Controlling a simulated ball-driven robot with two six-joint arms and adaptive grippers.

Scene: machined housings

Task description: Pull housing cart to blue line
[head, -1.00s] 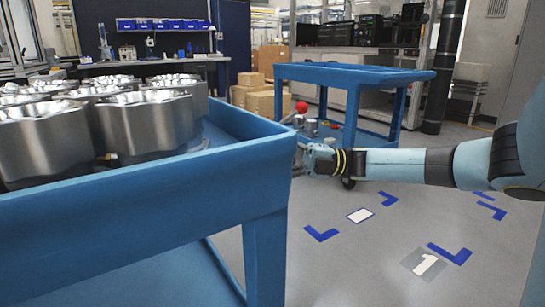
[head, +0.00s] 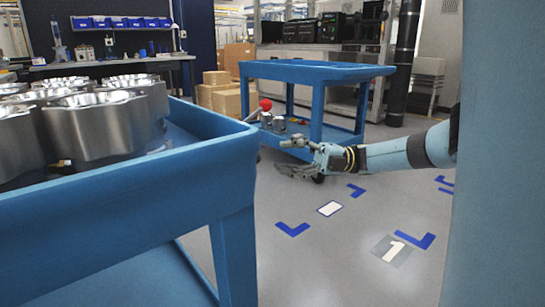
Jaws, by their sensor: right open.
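The blue housing cart (head: 120,205) fills the left foreground. Several shiny machined housings (head: 108,127) stand upright on its top tray. My right gripper (head: 283,158) is open and empty, to the right of the cart's right corner, with a visible gap between them in the picture. Its fingers point left toward the cart. Blue corner marks lie on the floor to the right of the cart, one nearer (head: 292,229) and one farther right (head: 417,240). Which of them is the blue line I cannot tell. My left gripper is not in view.
A second blue cart (head: 315,71) stands behind my right gripper with small parts on its lower shelf. A red ball (head: 265,105) shows beside it. Cardboard boxes (head: 222,97) and a workbench (head: 115,65) are at the back. The floor around the marks is clear.

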